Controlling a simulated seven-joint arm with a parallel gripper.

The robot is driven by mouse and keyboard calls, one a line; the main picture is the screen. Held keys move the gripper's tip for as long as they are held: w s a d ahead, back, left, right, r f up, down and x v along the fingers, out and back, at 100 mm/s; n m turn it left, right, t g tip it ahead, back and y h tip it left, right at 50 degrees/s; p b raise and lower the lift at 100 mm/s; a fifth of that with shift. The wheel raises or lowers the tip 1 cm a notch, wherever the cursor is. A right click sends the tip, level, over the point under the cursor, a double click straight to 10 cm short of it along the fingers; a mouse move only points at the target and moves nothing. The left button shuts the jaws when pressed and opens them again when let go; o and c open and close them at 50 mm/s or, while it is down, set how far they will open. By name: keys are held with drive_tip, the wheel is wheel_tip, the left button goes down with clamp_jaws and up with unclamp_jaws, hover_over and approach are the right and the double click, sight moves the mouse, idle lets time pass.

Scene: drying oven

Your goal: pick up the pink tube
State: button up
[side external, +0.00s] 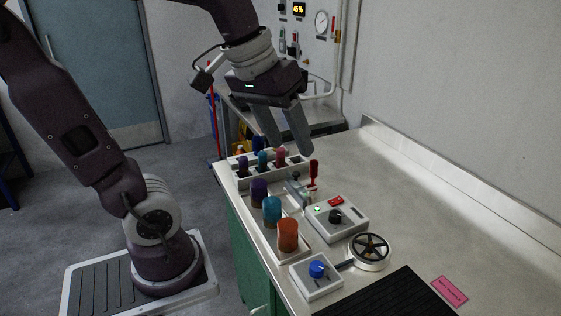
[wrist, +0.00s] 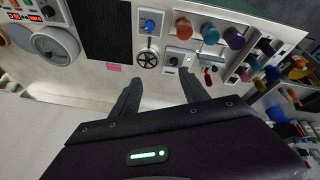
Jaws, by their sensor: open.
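A white rack (side external: 293,168) stands at the left end of the bench and holds several small capped tubes. The pinkish-red tube (side external: 280,156) stands upright at its right, beside a teal tube (side external: 262,160) and a purple tube (side external: 243,167). My gripper (side external: 291,149) is open and empty. In the side view its fingers point down and overlap the area just above and behind the rack; the exact gap is unclear. In the wrist view my gripper (wrist: 160,77) is open over bare bench, and the rack lies to the right. I cannot clearly single out the pink tube there.
Larger purple, teal and orange knobs (side external: 288,235) stand in front of the rack. A control box (side external: 337,217), a red-handled lever (side external: 314,172), a black handwheel (side external: 370,248) and a blue-knob box (side external: 317,277) are close by.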

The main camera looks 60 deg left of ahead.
drive_tip(key=w+a+n+g, duration=0.1)
drive_tip(key=w+a+n, duration=0.2)
drive_tip(key=w+a, duration=0.35)
drive_tip(key=n+g, duration=0.3)
drive_tip(key=n, duration=0.8)
hover_over(280, 148)
drive_tip(key=d, duration=0.1)
drive_tip(key=f, duration=1.8)
drive_tip(key=shift+s+d+f, duration=0.1)
drive_tip(key=shift+s, duration=0.3)
drive_tip(key=f, duration=0.4)
drive_tip(key=a+f, duration=0.1)
drive_tip(key=f, duration=0.1)
drive_tip(key=shift+w+f, duration=0.3)
drive_tip(key=shift+w, duration=0.05)
drive_tip(key=shift+f, duration=0.4)
clamp_jaws()
